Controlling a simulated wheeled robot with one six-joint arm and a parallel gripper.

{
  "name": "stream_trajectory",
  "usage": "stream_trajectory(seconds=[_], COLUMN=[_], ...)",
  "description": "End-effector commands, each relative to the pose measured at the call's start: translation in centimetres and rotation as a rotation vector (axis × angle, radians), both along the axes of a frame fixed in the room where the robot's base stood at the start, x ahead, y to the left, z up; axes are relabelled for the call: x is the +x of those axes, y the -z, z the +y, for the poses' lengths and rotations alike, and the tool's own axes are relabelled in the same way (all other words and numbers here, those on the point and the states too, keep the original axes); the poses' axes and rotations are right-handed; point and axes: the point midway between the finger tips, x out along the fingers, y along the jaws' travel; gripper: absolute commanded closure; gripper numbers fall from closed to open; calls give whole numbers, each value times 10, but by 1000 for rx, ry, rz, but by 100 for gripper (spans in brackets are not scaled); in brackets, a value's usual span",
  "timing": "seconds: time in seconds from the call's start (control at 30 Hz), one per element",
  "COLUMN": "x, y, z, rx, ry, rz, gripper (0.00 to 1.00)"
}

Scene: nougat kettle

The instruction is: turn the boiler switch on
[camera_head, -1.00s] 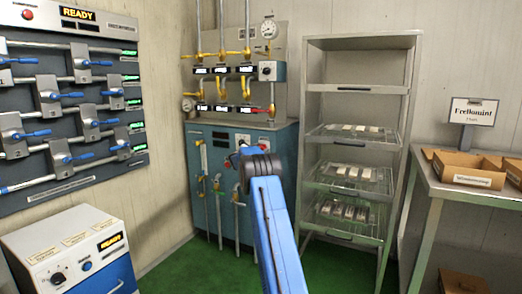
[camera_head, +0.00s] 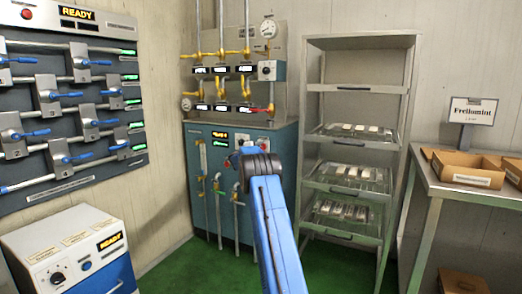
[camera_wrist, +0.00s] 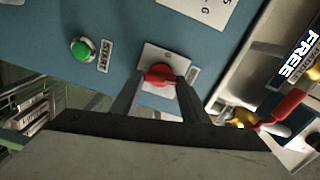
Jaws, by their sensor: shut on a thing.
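The boiler switch (camera_wrist: 160,74) is a red knob on a pale square plate on a blue panel, seen in the wrist view. My gripper (camera_wrist: 160,80) is shut on this knob, with one finger on each side. In the head view, the blue boiler cabinet (camera_head: 205,175) stands at the back centre.
A green START button (camera_wrist: 82,50) sits left of the switch in the wrist view, and a red-handled valve (camera_wrist: 285,108) lies to the right. In the head view, a steel rack (camera_head: 357,90) and a table with cardboard boxes (camera_head: 470,167) stand to the right.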

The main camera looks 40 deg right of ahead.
Motion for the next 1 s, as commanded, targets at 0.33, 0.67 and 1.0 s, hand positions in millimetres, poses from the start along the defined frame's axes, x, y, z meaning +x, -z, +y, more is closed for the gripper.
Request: stream_trajectory(seconds=[0.33,0.67,1.0], x=[-1,-1,-1], y=[4,5,5], z=[0,0,0], rx=[71,91,91], ry=[2,2,2], rz=[-163,-209,-210], gripper=[82,82,57])
